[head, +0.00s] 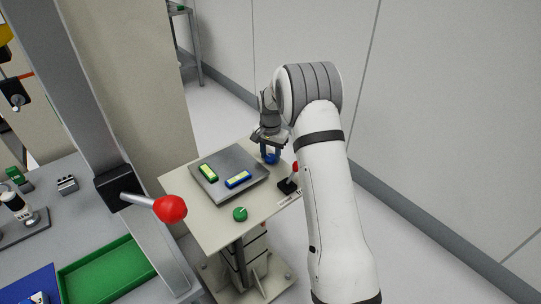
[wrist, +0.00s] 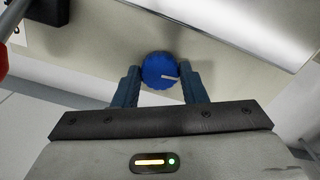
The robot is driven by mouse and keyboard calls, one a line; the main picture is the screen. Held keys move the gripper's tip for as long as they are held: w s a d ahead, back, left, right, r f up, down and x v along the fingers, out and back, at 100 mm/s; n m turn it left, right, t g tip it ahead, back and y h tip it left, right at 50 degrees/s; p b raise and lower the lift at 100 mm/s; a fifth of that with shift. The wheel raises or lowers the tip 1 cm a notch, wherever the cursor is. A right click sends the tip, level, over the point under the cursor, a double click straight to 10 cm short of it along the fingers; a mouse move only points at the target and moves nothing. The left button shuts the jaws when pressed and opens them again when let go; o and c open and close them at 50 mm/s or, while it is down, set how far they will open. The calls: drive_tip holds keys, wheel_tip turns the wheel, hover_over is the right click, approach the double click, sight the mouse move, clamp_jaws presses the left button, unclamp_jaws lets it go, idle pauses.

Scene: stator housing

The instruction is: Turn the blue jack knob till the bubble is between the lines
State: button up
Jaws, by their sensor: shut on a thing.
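The blue jack knob (wrist: 159,68) sits between the two fingers of my gripper (wrist: 160,86) in the wrist view. A white line marks its top, pointing right. In the head view my gripper (head: 270,153) is at the far right edge of the small table, shut on the blue knob (head: 271,159), which is partly hidden by the fingers. A grey plate (head: 222,189) on the table carries a green-framed level (head: 208,173) and a blue-framed level (head: 238,180). Both vials look yellow-green; their bubbles and lines are too small to read.
A green knob (head: 240,214) is at the table's near edge. Left are a larger red-knobbed lever (head: 170,209) and a green tray (head: 104,270) on a grey bench.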

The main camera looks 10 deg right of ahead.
sight(271, 157)
drive_tip(key=shift+m, duration=0.6)
drive_tip(key=o, duration=1)
drive_tip(key=shift+r, duration=3.9)
drive_tip(key=shift+r, duration=0.1)
